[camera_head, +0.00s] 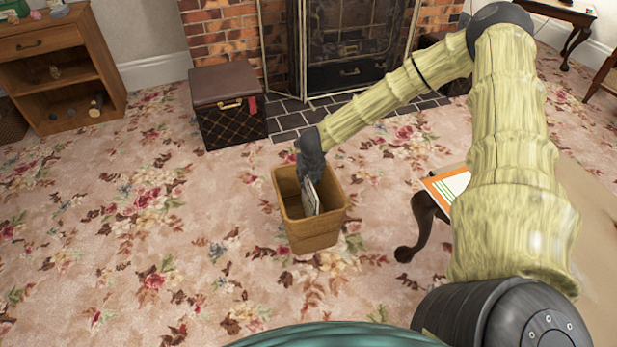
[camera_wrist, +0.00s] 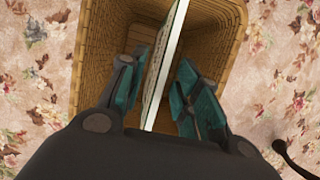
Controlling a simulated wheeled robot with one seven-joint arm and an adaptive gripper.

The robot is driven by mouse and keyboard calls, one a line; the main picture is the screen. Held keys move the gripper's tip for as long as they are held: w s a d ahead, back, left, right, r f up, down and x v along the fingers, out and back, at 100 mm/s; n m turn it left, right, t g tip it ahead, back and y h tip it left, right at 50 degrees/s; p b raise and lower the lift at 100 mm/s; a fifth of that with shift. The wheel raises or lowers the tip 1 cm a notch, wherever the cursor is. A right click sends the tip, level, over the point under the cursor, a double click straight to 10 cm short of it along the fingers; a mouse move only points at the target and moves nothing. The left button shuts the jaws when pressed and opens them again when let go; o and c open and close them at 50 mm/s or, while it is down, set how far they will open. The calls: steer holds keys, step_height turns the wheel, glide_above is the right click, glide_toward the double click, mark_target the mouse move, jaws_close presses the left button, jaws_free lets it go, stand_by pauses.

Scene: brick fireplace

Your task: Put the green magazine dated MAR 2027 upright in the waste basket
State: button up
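The waste basket (camera_head: 316,232) is a tan woven bin standing on the carpet; its woven wall also shows in the wrist view (camera_wrist: 100,50). A thin magazine (camera_head: 311,197) stands on edge inside it, slightly tilted. In the wrist view the magazine (camera_wrist: 164,65) shows a pale printed face and a white edge; its cover and date cannot be read. My gripper (camera_wrist: 166,68) reaches down into the basket with one teal finger on each side of the magazine. The fingers are apart, with a visible gap on the right side. The magazine's lower end is hidden.
An orange-bordered paper item (camera_head: 449,187) lies on a table at right, partly behind my arm. A wooden shelf unit (camera_head: 62,70) is at left. Carpet left of the basket is clear.

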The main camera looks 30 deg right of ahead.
steer(key=v, duration=1.2)
stand_by(0.4)
steer(key=shift+a, duration=0.1)
stand_by(0.8)
steer(key=s+a+f+n, duration=1.2)
steer(key=s+f+n, duration=0.3)
steer(key=n, duration=0.6)
steer(key=s+a+f+n+g+y, duration=0.1)
steer(key=s+a+f+n+g, duration=0.2)
steer(key=s+n, duration=0.65)
steer(key=s+a+f+n+g, duration=0.1)
steer(key=s+a+f+n, duration=0.3)
steer(key=s+n, duration=0.55)
step_height(320, 180, up, 35)
steer(key=s+m+p, duration=0.1)
steer(key=p, duration=3.4)
steer(key=shift+d+r+p, duration=0.15)
steer(key=shift+r+p, duration=0.1)
steer(key=shift+p, duration=0.15)
steer(key=shift+s, duration=0.2)
